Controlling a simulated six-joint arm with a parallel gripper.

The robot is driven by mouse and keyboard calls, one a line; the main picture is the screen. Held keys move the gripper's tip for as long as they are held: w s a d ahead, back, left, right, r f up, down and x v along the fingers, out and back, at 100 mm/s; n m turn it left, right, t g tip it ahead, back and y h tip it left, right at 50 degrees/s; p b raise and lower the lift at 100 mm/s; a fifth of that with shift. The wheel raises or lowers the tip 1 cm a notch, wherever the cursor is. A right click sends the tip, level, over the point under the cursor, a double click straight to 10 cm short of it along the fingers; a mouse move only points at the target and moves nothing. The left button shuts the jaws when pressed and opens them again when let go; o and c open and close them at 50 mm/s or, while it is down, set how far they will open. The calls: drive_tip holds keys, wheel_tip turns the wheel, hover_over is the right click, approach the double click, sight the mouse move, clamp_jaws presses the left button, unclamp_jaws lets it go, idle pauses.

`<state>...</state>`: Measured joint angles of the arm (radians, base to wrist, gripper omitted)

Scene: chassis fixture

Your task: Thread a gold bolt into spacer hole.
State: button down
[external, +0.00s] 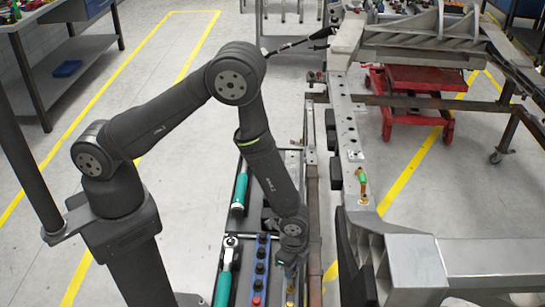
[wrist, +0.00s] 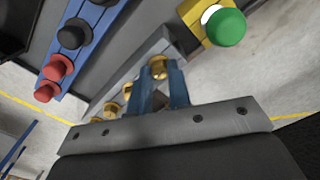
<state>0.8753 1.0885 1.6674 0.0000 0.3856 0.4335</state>
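My gripper (external: 290,262) points down over the parts tray beside the chassis rail. In the wrist view its two blue fingers (wrist: 162,82) stand on either side of a gold bolt (wrist: 158,68). I cannot tell whether they press on it. More gold bolts (wrist: 111,108) sit in a row on a grey bar to the left of the fingers. In the external view a gold bolt (external: 290,289) shows just under my gripper. On the chassis rail (external: 350,130) stands a green-topped piece (external: 362,177) with gold below it. I cannot make out the spacer hole.
A blue rack (external: 261,270) with black and red knobs lies left of my gripper. A green knob (wrist: 225,27) on a yellow block shows at upper right in the wrist view. Teal-handled tools (external: 240,190) lie in the tray. The chassis rail stands close on the right.

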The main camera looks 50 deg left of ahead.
drive_tip(key=shift+r, duration=0.1)
drive_tip(key=shift+r, duration=2.65)
drive_tip(key=shift+w, duration=0.1)
drive_tip(key=w+a+r+n, duration=0.2)
drive_tip(key=w+a+r, duration=0.3)
drive_tip(key=w, duration=0.3)
drive_tip(key=w+a+r+n, duration=0.3)
drive_tip(key=w+a+r, duration=0.2)
drive_tip(key=w+a, duration=0.15)
drive_tip(key=w+a+r+n, duration=0.3)
drive_tip(key=w+a+r, duration=0.4)
drive_tip(key=a, duration=0.3)
drive_tip(key=w+a+r+n, duration=0.2)
drive_tip(key=w+a+r, duration=0.5)
drive_tip(key=a, duration=0.3)
drive_tip(key=w+d+f+m, duration=0.3)
drive_tip(key=w+d, duration=0.4)
drive_tip(key=d, duration=0.2)
drive_tip(key=w+d+f+m, duration=0.3)
drive_tip(key=w+d, duration=0.4)
drive_tip(key=d, duration=0.3)
drive_tip(key=shift+s+a+f, duration=0.1)
drive_tip(key=shift+s+f, duration=0.05)
drive_tip(key=shift+f, duration=1.05)
drive_tip(key=shift+s+a+f, duration=0.1)
drive_tip(key=shift+f, duration=1.1)
